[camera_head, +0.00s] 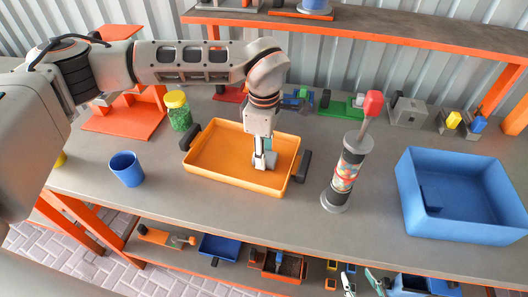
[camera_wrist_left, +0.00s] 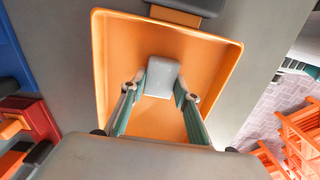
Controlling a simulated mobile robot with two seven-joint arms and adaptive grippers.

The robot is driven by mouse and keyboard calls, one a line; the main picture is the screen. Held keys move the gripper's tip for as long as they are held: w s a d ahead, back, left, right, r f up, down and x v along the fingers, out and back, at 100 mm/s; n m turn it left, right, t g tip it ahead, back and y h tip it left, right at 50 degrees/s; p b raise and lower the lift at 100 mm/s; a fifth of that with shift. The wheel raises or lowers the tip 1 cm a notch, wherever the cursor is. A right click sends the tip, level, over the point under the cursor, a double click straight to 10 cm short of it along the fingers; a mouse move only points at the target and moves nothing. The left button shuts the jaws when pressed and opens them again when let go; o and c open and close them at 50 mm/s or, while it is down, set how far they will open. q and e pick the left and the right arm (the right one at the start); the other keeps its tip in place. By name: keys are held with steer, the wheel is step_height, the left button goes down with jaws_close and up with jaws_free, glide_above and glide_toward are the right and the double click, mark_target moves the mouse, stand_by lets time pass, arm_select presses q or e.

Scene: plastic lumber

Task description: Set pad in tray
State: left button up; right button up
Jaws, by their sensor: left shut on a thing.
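The orange tray (camera_head: 215,155) with dark handles lies on the grey workbench, and it fills the middle of the left wrist view (camera_wrist_left: 125,45). My left gripper (camera_head: 264,155) reaches down into the tray's right part from above. Its fingers (camera_wrist_left: 155,95) are shut on a light grey pad (camera_wrist_left: 162,74), which lies between the fingertips over the tray floor. In the head view the pad (camera_head: 265,161) is mostly hidden by the fingers. I cannot tell whether the pad touches the floor. My right gripper is not in view.
A tall cylinder with a red knob (camera_head: 346,172) stands right of the tray. A blue bin (camera_head: 465,225) is further right. A blue cup (camera_head: 127,170) and a green-filled jar with a yellow lid (camera_head: 179,112) stand to the left. Bare bench lies in front of the tray.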

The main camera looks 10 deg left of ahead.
arm_select(q)
steer(key=shift+f, duration=0.15)
steer(key=o, duration=1.1)
step_height(320, 180, up, 12)
steer(key=shift+r, duration=0.2)
